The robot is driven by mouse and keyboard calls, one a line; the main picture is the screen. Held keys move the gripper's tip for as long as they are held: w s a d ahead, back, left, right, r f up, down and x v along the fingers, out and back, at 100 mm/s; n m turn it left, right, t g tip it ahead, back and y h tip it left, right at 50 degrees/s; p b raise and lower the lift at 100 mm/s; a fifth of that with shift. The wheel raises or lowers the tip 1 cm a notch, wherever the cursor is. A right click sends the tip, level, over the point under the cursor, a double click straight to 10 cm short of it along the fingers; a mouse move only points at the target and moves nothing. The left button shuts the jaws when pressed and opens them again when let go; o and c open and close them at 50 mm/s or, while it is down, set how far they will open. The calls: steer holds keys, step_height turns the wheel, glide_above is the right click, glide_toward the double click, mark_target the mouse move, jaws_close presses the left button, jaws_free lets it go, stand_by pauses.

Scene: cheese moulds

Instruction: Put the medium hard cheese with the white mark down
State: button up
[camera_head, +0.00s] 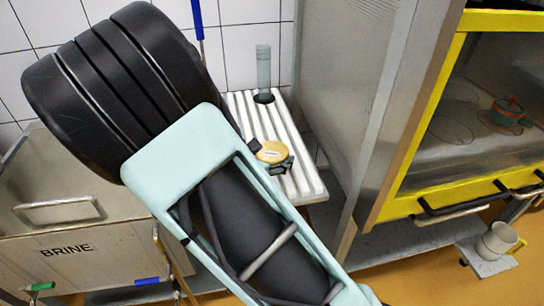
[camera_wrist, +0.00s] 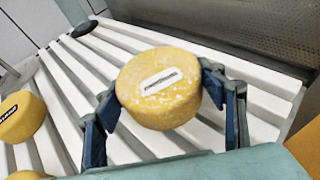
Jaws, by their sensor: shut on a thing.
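A round yellow cheese with a white mark on its top (camera_wrist: 158,88) is in the middle of the wrist view. My gripper (camera_wrist: 161,97) is shut on it, one dark finger on each side. In the head view the same cheese (camera_head: 272,151) shows small at the end of my arm, over the white slatted rack (camera_head: 311,187). The rack's slats (camera_wrist: 262,100) run under and around the cheese in the wrist view. I cannot tell whether the cheese touches the slats or is held just above them.
A yellow cheese with a black mark (camera_wrist: 20,118) lies at the left, with part of another (camera_wrist: 28,175) below it. A clear upright tube (camera_head: 263,68) stands at the rack's far end. A metal cabinet (camera_head: 345,80) flanks the rack at right. Slats right of the cheese are bare.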

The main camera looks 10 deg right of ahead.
steer(key=shift+f, duration=0.1)
steer(key=o, duration=1.1)
steer(key=shift+s+a+r, duration=0.2)
steer(key=shift+a+r, duration=0.05)
steer(key=shift+r, duration=0.05)
steer(key=p+v, duration=0.2)
steer(key=v, duration=0.9)
steer(key=shift+s, duration=0.2)
